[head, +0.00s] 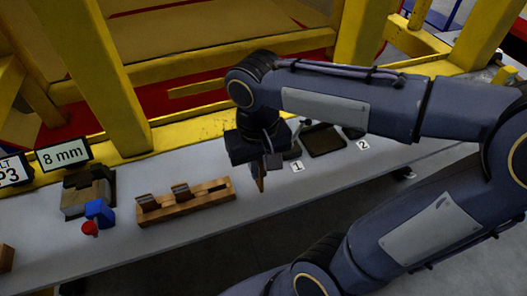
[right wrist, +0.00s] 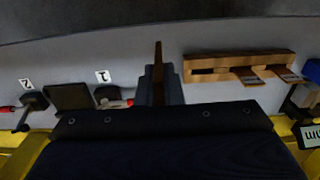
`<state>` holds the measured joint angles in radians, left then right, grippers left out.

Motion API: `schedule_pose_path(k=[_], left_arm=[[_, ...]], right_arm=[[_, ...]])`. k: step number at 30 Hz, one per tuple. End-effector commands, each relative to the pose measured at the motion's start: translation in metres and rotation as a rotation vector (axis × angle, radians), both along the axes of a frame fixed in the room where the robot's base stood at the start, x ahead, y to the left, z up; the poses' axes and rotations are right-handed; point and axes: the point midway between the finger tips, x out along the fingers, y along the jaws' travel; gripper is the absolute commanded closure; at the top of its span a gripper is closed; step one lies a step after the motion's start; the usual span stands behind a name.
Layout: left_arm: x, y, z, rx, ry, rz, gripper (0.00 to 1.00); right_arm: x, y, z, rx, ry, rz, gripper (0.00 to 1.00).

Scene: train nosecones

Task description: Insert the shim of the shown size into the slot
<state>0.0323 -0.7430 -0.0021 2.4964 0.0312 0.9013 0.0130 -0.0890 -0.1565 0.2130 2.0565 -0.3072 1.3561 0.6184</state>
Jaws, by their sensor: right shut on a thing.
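My right gripper (head: 262,165) is shut on a thin brown shim (head: 260,185), which points down above the grey table, to the right of a wooden rack (head: 157,216). In the right wrist view the shim (right wrist: 158,62) sticks out between the fingers (right wrist: 158,92), clear of the rack (right wrist: 208,62). Two other shims (head: 181,190) stand in the rack; its right end has an empty dark slot. An "8 mm" sign (head: 62,154) stands behind a block-like fixture (head: 75,200) with a blue part (head: 98,211) and red knob (head: 89,228). My left gripper is out of view.
A dark tray (head: 324,140) lies right of the gripper, between labels "1" (head: 297,167) and "2" (head: 362,145). Red-tipped tools lie beside it in the right wrist view (right wrist: 22,112). Yellow beams (head: 105,75) stand behind the table. The table between rack and gripper is clear.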

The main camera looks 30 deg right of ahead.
Motion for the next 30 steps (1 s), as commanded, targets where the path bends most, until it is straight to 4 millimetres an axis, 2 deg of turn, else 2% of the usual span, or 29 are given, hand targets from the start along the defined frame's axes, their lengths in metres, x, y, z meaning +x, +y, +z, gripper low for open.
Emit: schedule_pose_path(k=[6,12,21,25,30], left_arm=[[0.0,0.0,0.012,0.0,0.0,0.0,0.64],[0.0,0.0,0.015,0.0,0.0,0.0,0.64],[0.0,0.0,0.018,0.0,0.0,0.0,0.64],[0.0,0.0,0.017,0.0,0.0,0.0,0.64],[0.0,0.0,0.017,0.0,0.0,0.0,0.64]], right_arm=[[0.048,-0.03,-0.023,0.0,0.006,-0.004,1.0],[0.074,-0.047,-0.061,-0.001,0.005,-0.001,1.0],[0.092,-0.059,-0.086,-0.001,0.001,0.0,1.0],[0.092,-0.058,-0.107,0.0,0.003,0.002,1.0],[0.092,-0.058,-0.116,-0.001,-0.003,0.001,1.0]])
